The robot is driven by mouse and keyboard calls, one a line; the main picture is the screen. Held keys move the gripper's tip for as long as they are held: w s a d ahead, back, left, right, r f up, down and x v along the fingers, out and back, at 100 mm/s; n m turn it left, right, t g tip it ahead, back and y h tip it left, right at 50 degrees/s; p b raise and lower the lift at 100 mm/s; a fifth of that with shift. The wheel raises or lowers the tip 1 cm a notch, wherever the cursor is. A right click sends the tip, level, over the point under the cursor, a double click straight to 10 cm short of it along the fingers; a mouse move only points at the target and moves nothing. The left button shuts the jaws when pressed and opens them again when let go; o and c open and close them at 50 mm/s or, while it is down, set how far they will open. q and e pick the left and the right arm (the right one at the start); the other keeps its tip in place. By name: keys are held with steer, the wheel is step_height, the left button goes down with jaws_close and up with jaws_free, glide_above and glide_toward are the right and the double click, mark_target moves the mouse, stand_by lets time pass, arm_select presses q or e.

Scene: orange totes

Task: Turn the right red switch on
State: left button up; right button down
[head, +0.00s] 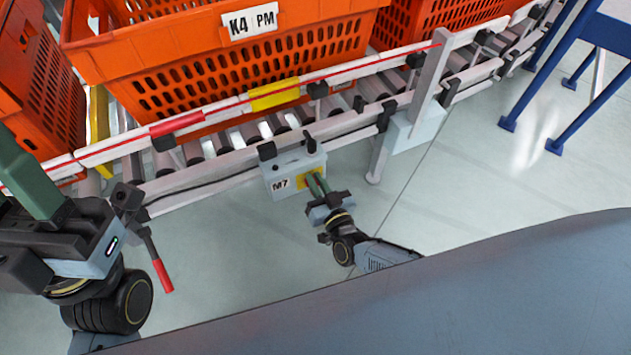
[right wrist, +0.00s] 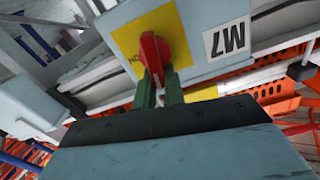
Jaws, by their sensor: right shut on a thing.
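The red switch (right wrist: 153,52) sits on a yellow plate (right wrist: 178,28) on a grey box labelled M7 (right wrist: 205,72). In the head view the M7 box (head: 283,185) hangs on the near side of the conveyor, and the switch is hidden by my fingers. My right gripper (head: 317,184) reaches up to the yellow plate. In the right wrist view the green fingers of my right gripper (right wrist: 158,88) are shut on the switch, one on each side. My left gripper (head: 30,168) is at the left edge, away from the box; its finger gap does not show.
An orange tote (head: 250,67) labelled K4 PM stands on the conveyor above the box, with more totes beside it. A lever with a red handle (head: 162,275) hangs beside my left gripper. A blue frame (head: 571,110) stands at right. The floor (head: 470,170) between is clear.

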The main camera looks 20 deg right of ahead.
steer(key=shift+w+d+f+m, duration=0.1)
steer(key=shift+d+f+m, duration=0.25)
steer(key=shift+m, duration=2.25)
steer(key=shift+s+d+f+m, duration=0.15)
steer(key=shift+f+m, duration=0.4)
steer(key=shift+m, duration=2.05)
steer(key=shift+w+d+f+m, duration=0.15)
steer(key=shift+d+f+m, duration=0.25)
steer(key=shift+m, duration=2.2)
steer(key=shift+a, duration=0.15)
steer(key=c, duration=1.5)
jaws_free()
